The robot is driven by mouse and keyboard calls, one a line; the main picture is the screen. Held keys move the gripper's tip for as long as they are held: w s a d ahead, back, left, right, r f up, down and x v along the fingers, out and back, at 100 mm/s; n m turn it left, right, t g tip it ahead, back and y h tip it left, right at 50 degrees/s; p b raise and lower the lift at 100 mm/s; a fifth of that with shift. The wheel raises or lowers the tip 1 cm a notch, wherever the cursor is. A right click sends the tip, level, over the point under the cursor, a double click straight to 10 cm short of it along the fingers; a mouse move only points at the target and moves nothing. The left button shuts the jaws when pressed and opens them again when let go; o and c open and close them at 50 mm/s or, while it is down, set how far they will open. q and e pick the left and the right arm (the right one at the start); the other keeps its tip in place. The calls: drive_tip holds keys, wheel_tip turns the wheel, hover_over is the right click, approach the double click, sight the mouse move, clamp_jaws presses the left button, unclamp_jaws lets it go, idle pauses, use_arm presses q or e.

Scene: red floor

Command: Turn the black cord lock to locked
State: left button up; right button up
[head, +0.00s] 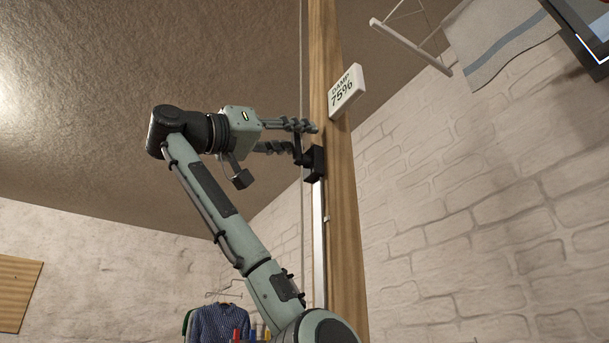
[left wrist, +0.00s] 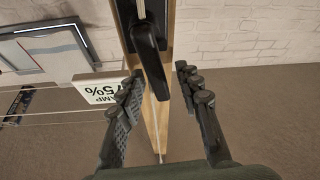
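The black cord lock (head: 317,163) is fixed to the side of a tall wooden post, with a dark lever sticking out toward my left gripper (head: 304,138). In the left wrist view the lock's long black lever (left wrist: 150,52) shows large, between and beyond my open fingers (left wrist: 160,80). The fingers look spread on both sides of it, with gaps; in the head view the fingertips are close to the lock, and I cannot tell whether they touch it. A thin cord (head: 301,60) runs up beside the post. My right gripper is not in view.
The wooden post (head: 347,220) stands just beyond the gripper. A white "DAMP 75%" sign (head: 345,92) juts from it above the lock. A drying rack with a grey towel (head: 500,40) hangs upper right. Clothes (head: 222,323) hang low behind my arm.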

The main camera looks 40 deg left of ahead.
use_arm(q)
drive_tip(key=shift+s, duration=0.1)
drive_tip(key=shift+c, duration=0.8)
clamp_jaws()
